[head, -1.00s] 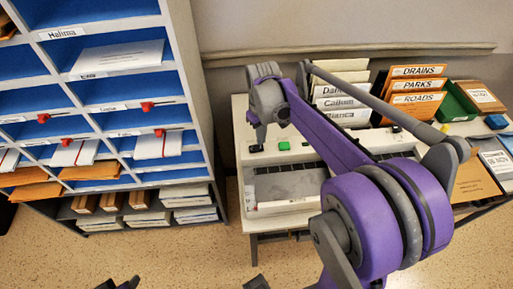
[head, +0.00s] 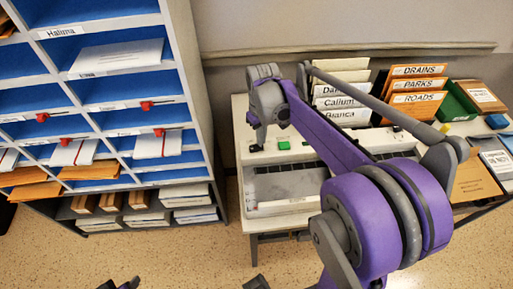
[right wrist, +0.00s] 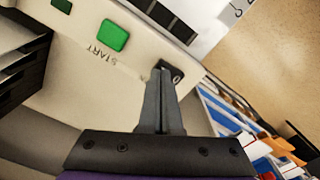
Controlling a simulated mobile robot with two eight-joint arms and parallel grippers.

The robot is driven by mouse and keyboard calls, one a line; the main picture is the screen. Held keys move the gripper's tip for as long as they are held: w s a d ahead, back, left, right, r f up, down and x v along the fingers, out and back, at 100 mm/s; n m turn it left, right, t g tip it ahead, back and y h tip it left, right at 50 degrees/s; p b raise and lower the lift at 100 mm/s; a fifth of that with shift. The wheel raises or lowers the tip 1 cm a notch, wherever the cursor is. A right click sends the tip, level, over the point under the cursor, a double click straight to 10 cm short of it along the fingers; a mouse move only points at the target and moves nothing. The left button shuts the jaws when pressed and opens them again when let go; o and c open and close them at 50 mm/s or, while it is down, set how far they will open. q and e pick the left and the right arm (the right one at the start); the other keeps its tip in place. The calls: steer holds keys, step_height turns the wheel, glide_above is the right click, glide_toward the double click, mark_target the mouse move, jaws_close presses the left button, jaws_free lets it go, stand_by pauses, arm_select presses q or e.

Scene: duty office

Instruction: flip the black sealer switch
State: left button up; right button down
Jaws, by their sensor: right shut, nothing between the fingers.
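The black sealer switch (right wrist: 177,74), with a white O mark, sits on the cream panel of the sealing machine (head: 247,178), beside the green START button (right wrist: 113,36). The button also shows in the head view (head: 284,145). My right gripper (right wrist: 162,70) is shut and empty. Its fingertips are at the switch in the right wrist view and cover part of it; I cannot tell whether they touch. In the head view my right gripper (head: 257,143) is over the machine's back left. Dark parts at the bottom edge may be my left gripper; its jaws cannot be made out.
A pigeonhole shelf (head: 190,95) with envelopes stands close on the left. Behind and right of the machine are labelled file dividers (head: 341,103), orange folders (head: 416,84) and a green tray (head: 457,103). My right arm crosses above the machine.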

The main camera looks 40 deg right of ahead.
steer(key=shift+f+b, duration=0.4)
steer(key=shift+f, duration=0.3)
steer(key=shift+r, duration=0.1)
steer(key=shift+r+p, duration=2.3)
steer(key=shift+r, duration=1.2)
